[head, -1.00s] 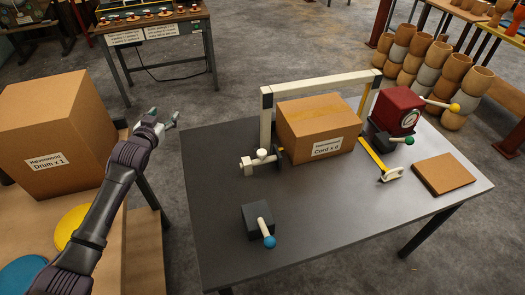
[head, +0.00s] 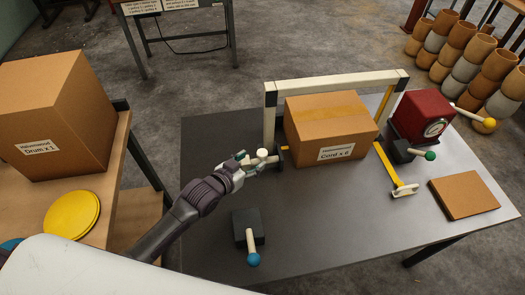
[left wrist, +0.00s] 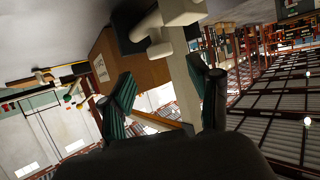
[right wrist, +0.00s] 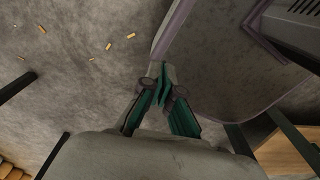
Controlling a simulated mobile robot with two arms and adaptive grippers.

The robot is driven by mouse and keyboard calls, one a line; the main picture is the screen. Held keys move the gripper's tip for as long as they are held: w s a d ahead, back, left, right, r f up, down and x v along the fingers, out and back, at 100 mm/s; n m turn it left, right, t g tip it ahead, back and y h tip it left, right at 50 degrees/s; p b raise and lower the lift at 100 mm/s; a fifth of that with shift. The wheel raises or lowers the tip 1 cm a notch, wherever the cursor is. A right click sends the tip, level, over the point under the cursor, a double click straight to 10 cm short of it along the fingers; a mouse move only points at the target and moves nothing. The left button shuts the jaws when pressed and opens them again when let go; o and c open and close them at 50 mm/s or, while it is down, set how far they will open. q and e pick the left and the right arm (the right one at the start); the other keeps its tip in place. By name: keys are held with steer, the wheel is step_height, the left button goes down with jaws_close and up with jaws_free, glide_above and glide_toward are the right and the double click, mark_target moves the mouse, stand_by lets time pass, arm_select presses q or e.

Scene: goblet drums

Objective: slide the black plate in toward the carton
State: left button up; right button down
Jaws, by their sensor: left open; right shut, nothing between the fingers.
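The carton (head: 334,132) labelled Cord x 6 stands on the dark table under a white frame. The black plate (head: 282,158) stands at the carton's left side. I cannot tell whether it touches. A white handle with a round knob (head: 262,155) is left of the plate. My left gripper (head: 243,163) is open just left of this handle. The left wrist view shows its spread fingers (left wrist: 166,98), with the white knob (left wrist: 160,51) and the brown carton (left wrist: 130,66) beyond. My right gripper (right wrist: 159,84) is shut and empty, away from the table objects.
A black block (head: 240,222) with a blue-tipped lever stands in front. A red device (head: 421,112), a black block with a green knob (head: 402,151), a yellow strip (head: 386,165) and a brown slab (head: 464,197) are to the right. A Drum x 1 carton (head: 55,115) stands left.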

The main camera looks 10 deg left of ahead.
mark_target(262, 153)
arm_select(q)
steer(key=x, duration=0.2)
steer(key=shift+w+d+f, duration=0.1)
steer(key=shift+w+d, duration=0.05)
steer(key=shift+w, duration=0.15)
steer(key=x, duration=0.3)
steer(key=shift+w+f, duration=0.15)
steer(key=shift+w, duration=0.1)
steer(key=shift+w+d+f, duration=0.1)
steer(key=shift+w, duration=0.1)
steer(key=shift+w+d+f, duration=0.1)
steer(key=shift+w, duration=0.15)
steer(key=shift+c, duration=0.9)
steer(key=c, duration=0.5)
jaws_close()
arm_select(e)
steer(key=w, duration=0.2)
steer(key=w+d, duration=0.1)
steer(key=shift+w+d+r, duration=0.1)
steer(key=shift+w, duration=0.3)
